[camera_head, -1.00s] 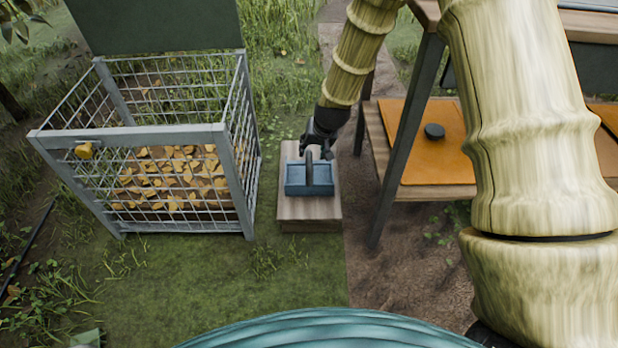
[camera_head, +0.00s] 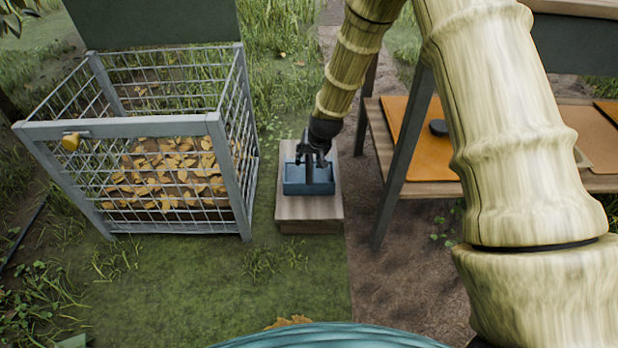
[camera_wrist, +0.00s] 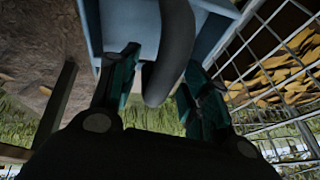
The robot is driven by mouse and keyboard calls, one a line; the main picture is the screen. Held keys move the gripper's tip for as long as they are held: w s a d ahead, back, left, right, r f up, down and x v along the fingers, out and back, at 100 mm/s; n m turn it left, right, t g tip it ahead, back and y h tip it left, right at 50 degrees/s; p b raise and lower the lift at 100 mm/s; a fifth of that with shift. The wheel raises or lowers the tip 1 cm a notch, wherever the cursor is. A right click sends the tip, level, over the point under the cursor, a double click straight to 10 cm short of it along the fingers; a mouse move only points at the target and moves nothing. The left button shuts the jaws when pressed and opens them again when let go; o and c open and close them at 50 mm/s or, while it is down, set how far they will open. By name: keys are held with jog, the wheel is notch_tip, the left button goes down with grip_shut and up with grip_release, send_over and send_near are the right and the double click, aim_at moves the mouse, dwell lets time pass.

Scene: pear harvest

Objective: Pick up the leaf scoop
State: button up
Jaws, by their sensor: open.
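The leaf scoop (camera_head: 294,180) is a blue, box-shaped scoop with a dark upright handle. It sits on a small wooden block (camera_head: 308,208) in the middle of the head view. My gripper (camera_head: 313,162) is at the scoop's handle, pointing down from above. In the wrist view my gripper (camera_wrist: 155,88) is open, with one finger on each side of the dark curved handle (camera_wrist: 177,40). The scoop's blue body (camera_wrist: 122,22) shows behind the handle. I cannot tell whether either finger touches the handle.
A wire-mesh bin (camera_head: 125,128) with yellow leaves stands left of the block, with a dark lid raised behind it. A wooden bench (camera_head: 430,188) with orange panels stands to the right. Grass and bare soil lie in front of the block.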

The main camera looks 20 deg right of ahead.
jog(key=shift+w+f, duration=0.15)
grip_shut()
dwell(0.4)
